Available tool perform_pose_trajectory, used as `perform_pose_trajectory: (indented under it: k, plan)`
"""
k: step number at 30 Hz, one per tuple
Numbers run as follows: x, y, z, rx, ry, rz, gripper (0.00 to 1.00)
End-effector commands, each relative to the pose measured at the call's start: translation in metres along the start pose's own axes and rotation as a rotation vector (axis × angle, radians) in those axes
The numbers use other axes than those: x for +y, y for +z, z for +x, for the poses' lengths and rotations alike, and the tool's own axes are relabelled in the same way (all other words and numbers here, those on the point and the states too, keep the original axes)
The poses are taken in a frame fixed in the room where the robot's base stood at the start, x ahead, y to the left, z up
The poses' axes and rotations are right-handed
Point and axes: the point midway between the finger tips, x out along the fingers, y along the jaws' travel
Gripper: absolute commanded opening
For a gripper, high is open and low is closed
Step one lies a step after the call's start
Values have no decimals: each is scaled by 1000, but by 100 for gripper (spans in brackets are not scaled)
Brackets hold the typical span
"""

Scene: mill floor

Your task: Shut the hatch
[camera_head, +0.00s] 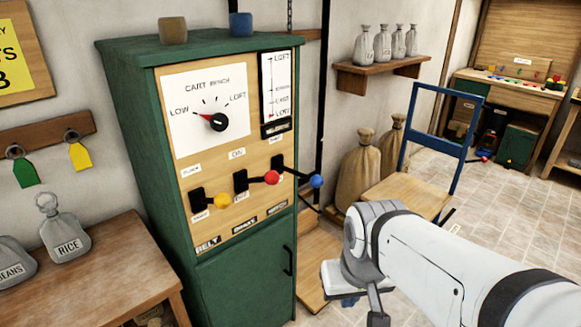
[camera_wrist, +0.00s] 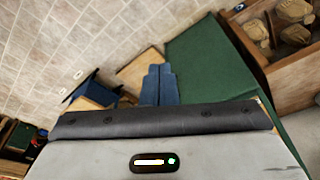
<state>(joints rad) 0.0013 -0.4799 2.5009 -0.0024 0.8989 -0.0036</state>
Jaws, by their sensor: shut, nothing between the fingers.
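A green control cabinet (camera_head: 122,150) stands left of centre in the head view. Three levers stick out of its wooden front, with a yellow knob (camera_head: 222,200), a red knob (camera_head: 271,177) and a blue knob (camera_head: 316,181). The plate under the blue-knobbed lever seems to read HATCH, but it is small. No hatch itself can be made out. My gripper shows in the wrist view (camera_wrist: 160,72), its two blue fingers together and empty. In the head view my wrist is right of the cabinet, lower than the blue knob and apart from it.
A dial (camera_head: 218,122) with a red needle near LOW and a vertical scale (camera_head: 280,85) are above the levers. A wooden table (camera_head: 110,265) with sacks is at left. A blue-framed cart (camera_head: 408,195) and tan sacks (camera_head: 360,165) stand behind my arm. Tiled floor is open at right.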

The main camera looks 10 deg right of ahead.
Motion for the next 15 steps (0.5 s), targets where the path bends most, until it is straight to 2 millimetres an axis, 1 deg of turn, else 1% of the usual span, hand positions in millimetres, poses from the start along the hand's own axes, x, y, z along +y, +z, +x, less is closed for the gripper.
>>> perform_pose_trajectory:
  k: [7,10,13,15]
  plan:
    - [0,0,0,0,0,1,0]
    - [-3,1,4,-20,-22,28,0]
    - [-8,1,16,-80,-92,128,0]
    - [-21,0,29,-150,-178,238,0]
